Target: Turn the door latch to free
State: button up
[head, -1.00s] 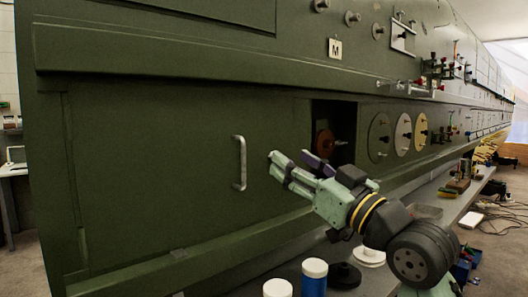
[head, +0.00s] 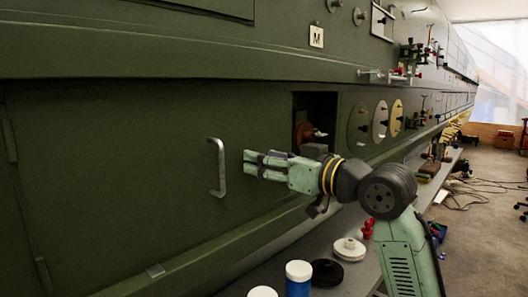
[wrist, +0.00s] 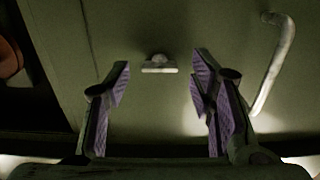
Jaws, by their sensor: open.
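The door latch (wrist: 160,66) is a small pale turn-piece on the green door panel (wrist: 225,35). Its bar lies crosswise in the wrist view, centred between and beyond my fingertips. My gripper (wrist: 161,82) is open and empty, with purple-lined fingers either side of the latch in that view, apparently not touching it. In the head view my gripper (head: 248,164) points left at the door panel (head: 120,170), to the right of the pale bar handle (head: 217,167). The latch is not visible in the head view.
A dark square opening (head: 315,110) with an orange-brown disc is right of the door; its edge shows at left in the wrist view. A bench (head: 345,280) below carries a blue white-capped jar (head: 298,280) and white and black round pieces. Floor at right is partly clear.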

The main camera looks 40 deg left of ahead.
jog(key=shift+a, duration=0.5)
